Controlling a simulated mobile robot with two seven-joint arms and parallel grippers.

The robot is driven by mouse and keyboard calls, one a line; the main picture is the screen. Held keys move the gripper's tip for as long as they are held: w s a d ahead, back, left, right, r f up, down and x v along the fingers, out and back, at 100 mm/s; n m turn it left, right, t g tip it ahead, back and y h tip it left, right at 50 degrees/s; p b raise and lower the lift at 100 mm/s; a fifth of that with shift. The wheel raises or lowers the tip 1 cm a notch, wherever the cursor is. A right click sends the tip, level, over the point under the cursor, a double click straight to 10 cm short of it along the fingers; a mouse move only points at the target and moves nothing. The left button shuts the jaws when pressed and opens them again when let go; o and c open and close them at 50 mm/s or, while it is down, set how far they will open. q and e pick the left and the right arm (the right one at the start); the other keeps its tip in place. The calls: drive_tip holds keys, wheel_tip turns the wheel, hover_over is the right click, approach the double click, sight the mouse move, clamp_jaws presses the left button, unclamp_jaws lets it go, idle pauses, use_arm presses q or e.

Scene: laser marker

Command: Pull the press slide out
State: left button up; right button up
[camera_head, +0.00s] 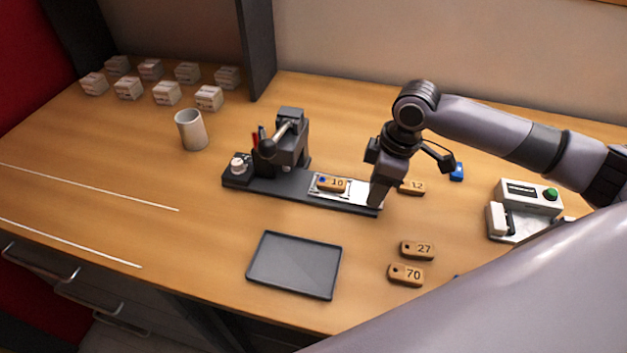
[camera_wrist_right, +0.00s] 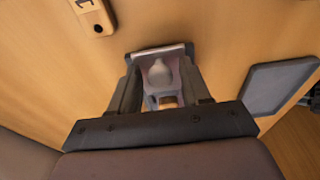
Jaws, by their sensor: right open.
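The press (camera_head: 291,139) is dark, with a lever and a ball knob, and stands on a long dark base. Its silver slide (camera_head: 322,191) lies on the right part of the base, with a wooden tag marked 10 (camera_head: 333,184) on it. My right gripper (camera_head: 379,193) points down at the right end of the slide and hides that end. In the right wrist view, its two fingers (camera_wrist_right: 160,73) stand apart on either side of a pale knob-like part at the slide's end. I cannot tell whether they touch it. My left gripper is not in view.
Wooden tags 12 (camera_head: 412,187), 27 (camera_head: 417,250) and 70 (camera_head: 406,274) lie to the right. A dark tray (camera_head: 295,265) is in front of the press. A cup (camera_head: 191,130) and several small boxes (camera_head: 166,93) stand left. A device with a green button (camera_head: 527,197) stands far right.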

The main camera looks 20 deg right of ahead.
drive_tip(key=shift+r, duration=3.2)
